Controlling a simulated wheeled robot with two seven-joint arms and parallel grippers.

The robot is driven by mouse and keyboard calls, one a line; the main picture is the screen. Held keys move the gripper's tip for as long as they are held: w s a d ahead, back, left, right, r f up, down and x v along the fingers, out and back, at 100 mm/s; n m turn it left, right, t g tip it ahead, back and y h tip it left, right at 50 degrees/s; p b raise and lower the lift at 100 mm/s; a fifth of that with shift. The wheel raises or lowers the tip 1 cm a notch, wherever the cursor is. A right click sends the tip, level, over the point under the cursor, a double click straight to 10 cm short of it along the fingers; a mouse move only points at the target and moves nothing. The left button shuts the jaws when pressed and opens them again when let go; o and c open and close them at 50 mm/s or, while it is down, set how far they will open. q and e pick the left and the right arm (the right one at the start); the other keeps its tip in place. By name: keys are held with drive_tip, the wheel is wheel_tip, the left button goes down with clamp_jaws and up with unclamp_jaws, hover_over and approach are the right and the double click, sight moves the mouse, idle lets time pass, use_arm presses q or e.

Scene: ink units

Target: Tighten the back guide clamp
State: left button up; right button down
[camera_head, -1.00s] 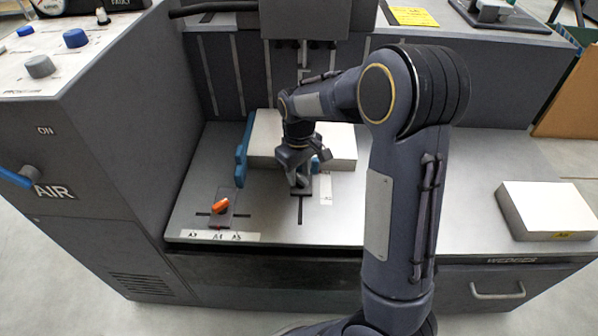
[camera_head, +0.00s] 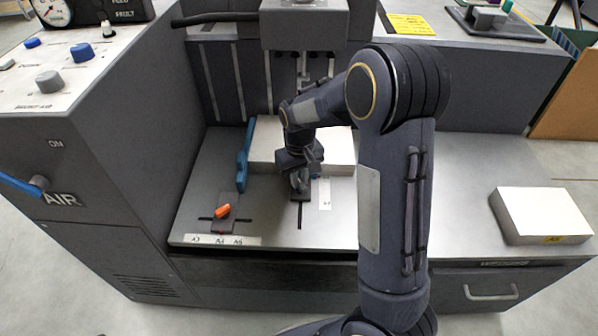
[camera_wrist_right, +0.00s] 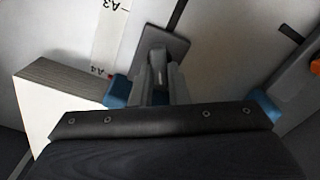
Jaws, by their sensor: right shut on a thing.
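A dark clamp plate (camera_head: 300,196) sits over a slot in the grey bed, and the wrist view shows it too (camera_wrist_right: 178,44). I take it for the back guide clamp. My right gripper (camera_head: 299,184) points down onto it, its jaws closed on the clamp's handle, which the fingers mostly hide. The wrist view shows the narrow fingers (camera_wrist_right: 160,80) over the plate. A blue guide piece (camera_head: 316,176) shows just behind the gripper, against the paper stack (camera_head: 262,142). My left gripper is out of view.
A second clamp with an orange lever (camera_head: 222,211) lies to the left, near a long blue guide (camera_head: 243,160). A white scale strip (camera_head: 324,194) is right of the gripper. Another paper block (camera_head: 543,214) lies at the right. The front bed between them is partly behind my arm.

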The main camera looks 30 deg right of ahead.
drive_tip(key=m+p, duration=0.2)
drive_tip(key=m, duration=0.1)
drive_tip(key=shift+d+r, duration=0.15)
drive_tip(key=shift+r, duration=0.1)
drive_tip(key=m+p, duration=0.3)
drive_tip(key=m, duration=0.1)
drive_tip(key=shift+s+d+p, duration=0.1)
drive_tip(key=shift+p, duration=0.25)
drive_tip(key=m+p, duration=0.2)
drive_tip(key=m, duration=0.2)
drive_tip(key=shift+d, duration=0.15)
drive_tip(key=shift+s+f+m+p, duration=0.1)
drive_tip(key=shift+m+p, duration=0.6)
drive_tip(key=shift+m, duration=0.2)
drive_tip(key=shift+s+f+m+p, duration=0.1)
drive_tip(key=shift+m+p, duration=0.55)
drive_tip(key=shift+m, duration=0.25)
drive_tip(key=c, duration=1.4)
unclamp_jaws()
